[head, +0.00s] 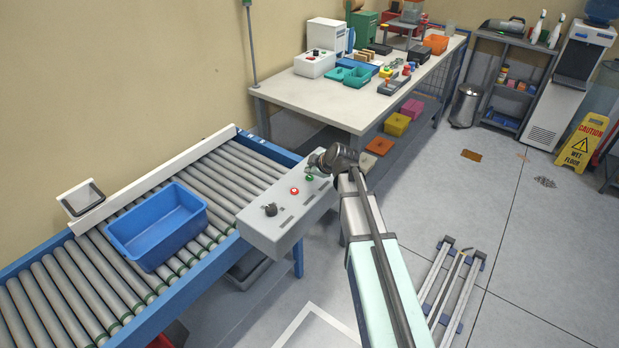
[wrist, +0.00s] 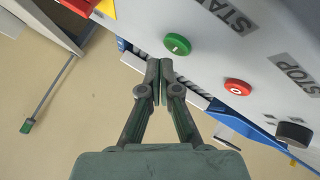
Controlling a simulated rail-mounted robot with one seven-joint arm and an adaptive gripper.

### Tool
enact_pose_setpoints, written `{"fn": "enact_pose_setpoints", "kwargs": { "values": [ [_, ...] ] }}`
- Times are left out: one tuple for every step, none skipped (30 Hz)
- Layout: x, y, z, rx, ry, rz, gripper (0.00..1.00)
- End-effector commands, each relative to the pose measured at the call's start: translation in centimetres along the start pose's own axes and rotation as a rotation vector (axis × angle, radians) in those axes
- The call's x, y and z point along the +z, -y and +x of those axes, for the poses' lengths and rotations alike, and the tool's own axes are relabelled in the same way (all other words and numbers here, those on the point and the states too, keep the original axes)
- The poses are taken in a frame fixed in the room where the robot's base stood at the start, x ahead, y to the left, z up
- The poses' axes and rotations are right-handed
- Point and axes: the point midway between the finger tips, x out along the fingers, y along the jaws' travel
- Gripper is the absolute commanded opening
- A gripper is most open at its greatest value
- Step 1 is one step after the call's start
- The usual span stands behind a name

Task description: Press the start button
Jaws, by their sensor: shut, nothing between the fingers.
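The green start button (head: 309,177) is on the top of the grey control box (head: 276,236) beside the conveyor. In the wrist view the green button (wrist: 177,44) shows near a label reading START, with the red stop button (wrist: 237,87) to its right by a STOP label. My gripper (wrist: 160,62) has its fingertips together, with nothing between them. In the wrist view the fingertips appear just below and left of the green button, with a small gap in the picture. In the head view my gripper (head: 315,163) is at the box's far end, close to the green button.
A black knob (head: 270,210) stands on the box's near end. A blue bin (head: 157,228) sits on the roller conveyor (head: 70,285) at left. A white workbench (head: 345,98) with trays and tools stands behind. Aluminium rails (head: 447,290) lie on the floor at right.

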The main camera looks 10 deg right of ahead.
Motion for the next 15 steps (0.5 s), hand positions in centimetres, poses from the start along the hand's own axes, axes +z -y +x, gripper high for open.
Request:
{"fn": "enact_pose_setpoints", "kwargs": {
  "values": [
    [0.0, 0.0, 0.0, 0.0, 0.0, 0.0, 0.0],
    [0.0, 0.0, 0.0, 0.0, 0.0, 0.0, 0.0],
    [0.0, 0.0, 0.0, 0.0, 0.0, 0.0, 0.0],
    [0.0, 0.0, 0.0, 0.0, 0.0, 0.0, 0.0],
    [0.0, 0.0, 0.0, 0.0, 0.0, 0.0, 0.0],
    [0.0, 0.0, 0.0, 0.0, 0.0, 0.0, 0.0],
    [0.0, 0.0, 0.0, 0.0, 0.0, 0.0, 0.0],
    [0.01, 0.01, 0.01, 0.0, 0.0, 0.0, 0.0],
    [0.03, 0.03, 0.04, 0.0, 0.0, 0.0, 0.0],
    [0.05, 0.06, 0.07, 0.0, 0.0, 0.0, 0.0],
    [0.08, 0.08, 0.11, 0.0, 0.0, 0.0, 0.0],
    [0.13, 0.14, 0.18, 0.0, 0.0, 0.0, 0.0],
    [0.18, 0.18, 0.24, 0.0, 0.0, 0.0, 0.0],
    [0.22, 0.22, 0.3, 0.0, 0.0, 0.0, 0.0],
    [0.29, 0.29, 0.39, 0.0, 0.0, 0.0, 0.0]
  ]
}}
